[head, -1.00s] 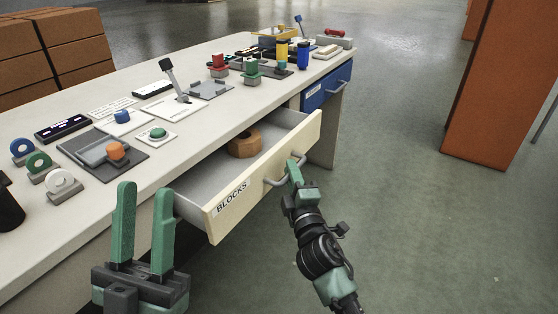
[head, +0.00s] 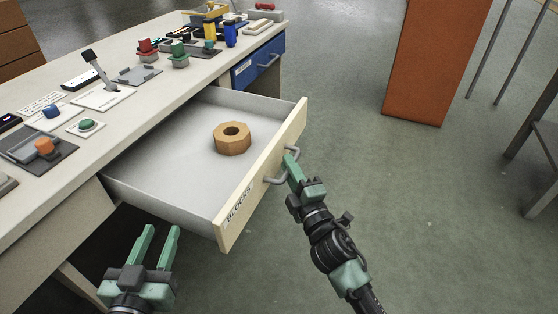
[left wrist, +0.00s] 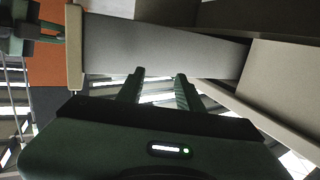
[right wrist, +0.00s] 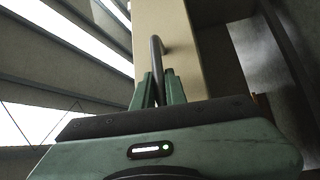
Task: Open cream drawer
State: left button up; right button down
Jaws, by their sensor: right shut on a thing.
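The cream drawer (head: 262,180) labelled BLOCKS is pulled well out of the table. Its grey inside shows, with an octagonal wooden ring (head: 232,139) lying in it. My right gripper (head: 290,162) is shut on the drawer's grey handle (head: 273,180). In the right wrist view the handle (right wrist: 157,62) passes between the fingers (right wrist: 159,88). My left gripper (head: 159,237) is open and empty, low beside the drawer's near side. In the left wrist view its fingers (left wrist: 160,82) are apart below the drawer's grey side wall (left wrist: 150,48).
A blue drawer (head: 258,62) is shut in the table beyond. The table top (head: 130,118) carries a lever, buttons and several coloured parts. An orange-brown panel (head: 432,60) stands at the back right. The floor right of the drawer is clear.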

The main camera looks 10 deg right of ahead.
pick_arm(q)
jog(key=shift+s+a+f+g, duration=0.1)
jog(key=shift+s+f+g, duration=0.1)
jog(key=shift+f+g, duration=0.35)
pick_arm(e)
jog(key=shift+s+d+f, duration=0.15)
jog(key=shift+s+d, duration=0.25)
pick_arm(q)
jog(key=shift+f, duration=0.15)
pick_arm(e)
jog(key=c, duration=1.5)
grip_release()
jog(key=shift+o, duration=0.2)
